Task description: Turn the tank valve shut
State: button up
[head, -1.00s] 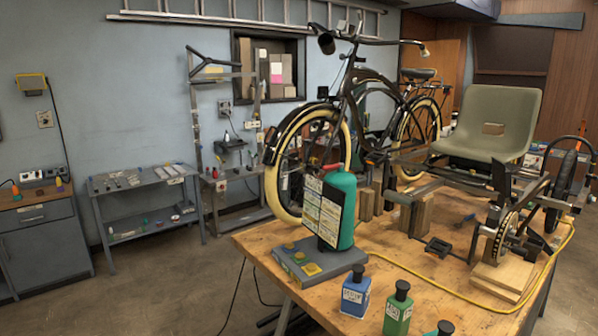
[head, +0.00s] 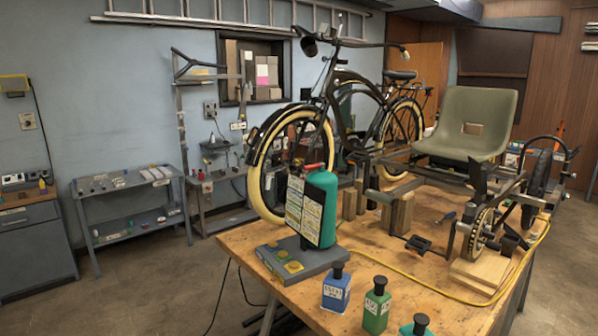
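A green tank (head: 322,204) stands upright at the back of a grey base on the wooden workbench, in the middle of the head view. A red valve handle (head: 314,167) sits on its top. A labelled card or panel (head: 302,210) covers the tank's left front side. The grey base (head: 318,264) carries several yellow and green pieces at its left end. My gripper does not show in this view.
Blue (head: 337,291) and green (head: 376,308) bottles stand at the workbench's front edge, with a teal one (head: 415,327) partly cut off. The trike frame with its seat (head: 468,123) and a bicycle (head: 290,165) stand behind. A yellow cable (head: 420,288) crosses the bench.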

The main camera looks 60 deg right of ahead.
aim_at(320, 166)
jog(key=z, duration=0.3)
jog(key=i, duration=1)
jog(key=u, duration=0.3)
